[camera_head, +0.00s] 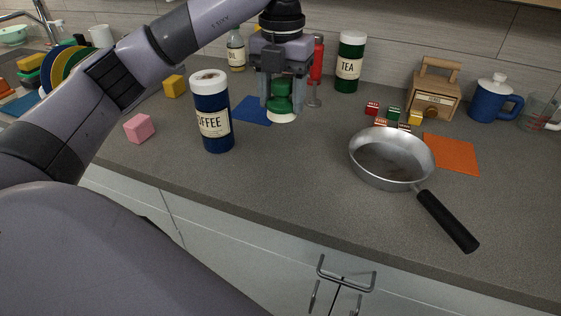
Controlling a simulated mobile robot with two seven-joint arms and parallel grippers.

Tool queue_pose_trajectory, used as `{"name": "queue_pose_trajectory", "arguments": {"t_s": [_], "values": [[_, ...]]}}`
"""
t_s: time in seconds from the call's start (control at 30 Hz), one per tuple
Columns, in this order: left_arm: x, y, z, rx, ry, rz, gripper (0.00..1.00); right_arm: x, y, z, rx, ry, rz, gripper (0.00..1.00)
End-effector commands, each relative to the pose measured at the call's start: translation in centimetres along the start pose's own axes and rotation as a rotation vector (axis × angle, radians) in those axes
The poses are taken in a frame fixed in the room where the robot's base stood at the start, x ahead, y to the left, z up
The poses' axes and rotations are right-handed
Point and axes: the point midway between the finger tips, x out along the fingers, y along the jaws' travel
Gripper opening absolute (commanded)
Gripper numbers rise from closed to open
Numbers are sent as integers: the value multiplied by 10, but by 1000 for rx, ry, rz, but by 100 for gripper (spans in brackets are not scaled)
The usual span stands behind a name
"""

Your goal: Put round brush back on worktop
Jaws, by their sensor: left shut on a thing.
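My left gripper (282,98) reaches in from the upper left and points down over the worktop (300,165). It is shut on the round brush (281,113), which has a green handle and a pale, cream underside. The brush hangs upright between the fingers. Whether its underside touches the worktop or is a little above it, I cannot tell. It is to the right of the blue mat and right of the coffee canister. My right gripper is not in view.
A blue coffee canister (212,120) stands left of the brush. A blue mat (254,110) lies behind it. A frying pan (365,176) with a black handle is at the right. A pink block (139,128) is at the left. The worktop in front of the brush is clear.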

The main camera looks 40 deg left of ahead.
Motion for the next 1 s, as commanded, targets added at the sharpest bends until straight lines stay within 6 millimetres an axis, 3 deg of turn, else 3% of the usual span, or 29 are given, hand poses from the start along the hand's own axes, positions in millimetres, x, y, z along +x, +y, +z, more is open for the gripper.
{"name": "queue_pose_trajectory", "arguments": {"t_s": [0.03,0.4,1.0], "values": [[15,0,-1,2,4,0,26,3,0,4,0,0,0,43],[85,0,-1,1,2,2,26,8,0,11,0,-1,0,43],[145,0,0,1,-1,0,26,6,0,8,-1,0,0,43]]}}
